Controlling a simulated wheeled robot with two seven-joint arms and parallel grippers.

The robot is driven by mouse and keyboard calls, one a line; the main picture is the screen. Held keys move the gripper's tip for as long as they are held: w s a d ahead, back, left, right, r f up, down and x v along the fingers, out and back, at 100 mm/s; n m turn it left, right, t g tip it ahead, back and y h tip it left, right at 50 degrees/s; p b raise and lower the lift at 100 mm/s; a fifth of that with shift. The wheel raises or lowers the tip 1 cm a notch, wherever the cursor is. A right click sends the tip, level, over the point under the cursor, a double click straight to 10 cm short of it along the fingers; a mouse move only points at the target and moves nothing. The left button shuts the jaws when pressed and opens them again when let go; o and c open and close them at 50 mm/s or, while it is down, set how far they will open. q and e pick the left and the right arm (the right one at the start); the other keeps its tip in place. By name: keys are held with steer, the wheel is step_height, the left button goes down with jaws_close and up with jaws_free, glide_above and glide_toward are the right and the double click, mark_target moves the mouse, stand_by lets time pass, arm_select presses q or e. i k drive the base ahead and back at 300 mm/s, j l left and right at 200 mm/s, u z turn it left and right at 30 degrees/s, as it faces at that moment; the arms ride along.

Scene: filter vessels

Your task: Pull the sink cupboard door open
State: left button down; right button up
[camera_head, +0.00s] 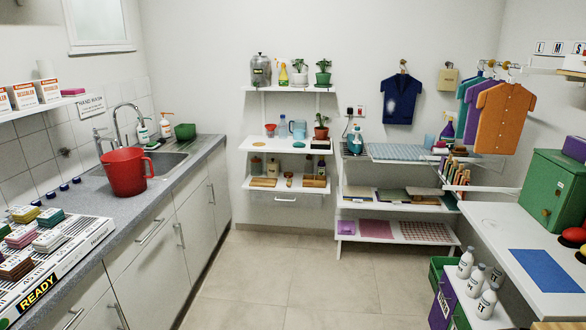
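The counter on the left holds a metal sink (170,165) with a tall curved tap (118,120). Below the sink the white cupboard doors are closed. The nearer door (196,232) has a vertical bar handle (180,235) near its left edge. The farther door (219,190) has a vertical handle (211,194) and also sits flush. I cannot tell from this view which of the two is the sink cupboard door. Neither of my grippers shows in the head view.
A red bucket (126,173) stands on the counter by the sink. Drawers (138,240) lie nearer along the counter front. The tiled floor (290,275) before the doors is clear. A right-hand worktop (507,240) and bottles (476,280) bound the right side.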

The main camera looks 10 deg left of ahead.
mark_target(195, 216)
steer(key=i+u, duration=0.4)
steer(key=i, duration=2.95)
